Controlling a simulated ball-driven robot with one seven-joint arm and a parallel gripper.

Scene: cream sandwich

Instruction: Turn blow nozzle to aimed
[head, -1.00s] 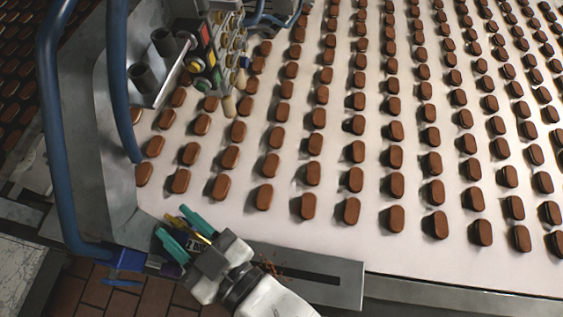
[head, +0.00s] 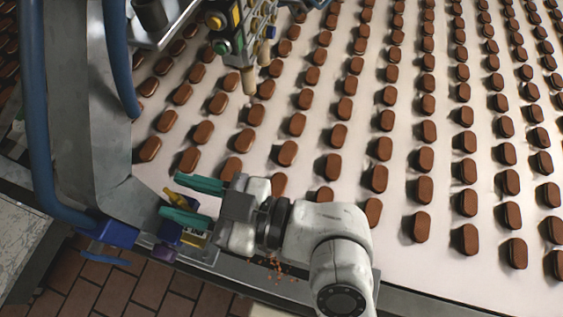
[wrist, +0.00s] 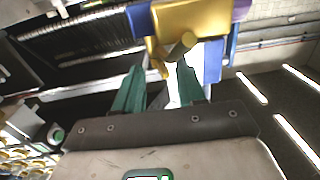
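The blow nozzle (wrist: 181,46) shows in the wrist view as a brass stub on a gold block (wrist: 205,16) with blue sides. It lies just beyond my fingertips, nearer the right finger. In the head view a small yellow part (head: 171,195) of it shows between and behind the fingertips at the belt's front left corner. My gripper (head: 172,197) has two teal fingers spread apart and pointing left. It also shows in the wrist view (wrist: 160,73). Nothing is clamped between the fingers. I cannot tell whether a finger touches the nozzle, or which way the nozzle is aimed.
Rows of chocolate-coated pieces (head: 380,178) cover the pale belt (head: 150,185) behind and right of my gripper. A grey frame post (head: 80,110) and a blue hose (head: 38,130) stand at left. A blue fitting (head: 107,232) sits at the hose's end. Brick floor lies below.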

